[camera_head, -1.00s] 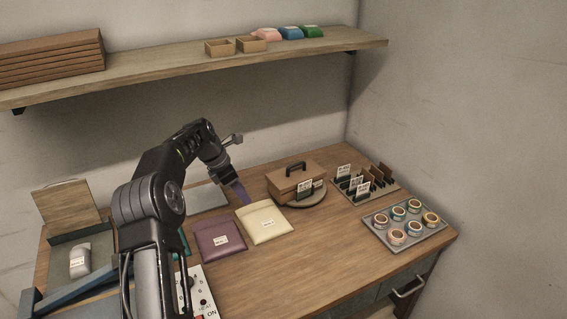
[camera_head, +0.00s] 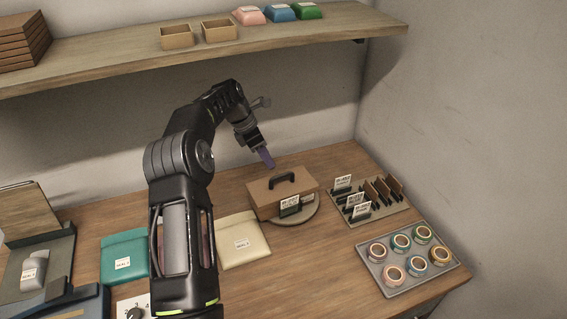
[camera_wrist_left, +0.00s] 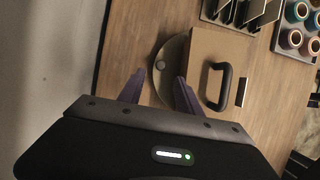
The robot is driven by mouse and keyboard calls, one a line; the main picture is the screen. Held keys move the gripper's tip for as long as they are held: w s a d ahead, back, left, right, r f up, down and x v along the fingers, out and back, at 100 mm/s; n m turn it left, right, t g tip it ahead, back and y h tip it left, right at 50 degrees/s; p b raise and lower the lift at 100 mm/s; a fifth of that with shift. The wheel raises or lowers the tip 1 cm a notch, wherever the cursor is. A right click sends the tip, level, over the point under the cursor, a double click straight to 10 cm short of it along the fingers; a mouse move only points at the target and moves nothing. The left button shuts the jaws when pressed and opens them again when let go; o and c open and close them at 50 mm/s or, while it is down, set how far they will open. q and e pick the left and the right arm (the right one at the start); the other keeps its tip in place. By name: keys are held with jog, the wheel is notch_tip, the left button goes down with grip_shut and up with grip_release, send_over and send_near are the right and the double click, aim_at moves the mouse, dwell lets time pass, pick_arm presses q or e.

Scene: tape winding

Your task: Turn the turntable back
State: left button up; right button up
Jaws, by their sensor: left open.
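The turntable (camera_head: 308,214) is a round, flat disc on the desk. A brown box (camera_head: 265,199) with a black handle stands on it, and a labelled card (camera_head: 290,205) stands at its front. In the left wrist view the turntable (camera_wrist_left: 162,84) shows a small round knob near its rim, with the box (camera_wrist_left: 217,45) beside it. My left gripper (camera_head: 268,160) is above and behind the box. In the left wrist view the left gripper (camera_wrist_left: 157,88) has its two purple fingers apart, with the turntable's rim below and between them. The right gripper is not in view.
A card rack (camera_head: 365,208) and a grey tray of tape rolls (camera_head: 373,277) lie right of the turntable. A cream pouch (camera_head: 244,247) and a teal pouch (camera_head: 124,256) lie to the left. A wooden shelf (camera_head: 120,68) hangs above the desk.

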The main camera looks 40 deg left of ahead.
pick_arm(q)
jog(key=b+x, duration=0.1)
jog(key=x, duration=0.5)
jog(key=shift+s+f, duration=0.1)
jog(key=shift+f, duration=0.1)
jog(key=shift+w+d+f+b, duration=0.25)
jog(key=shift+f+b, duration=0.05)
jog(key=shift+f, duration=0.25)
jog(key=shift+c, duration=0.3)
grip_shut()
dwell(0.9)
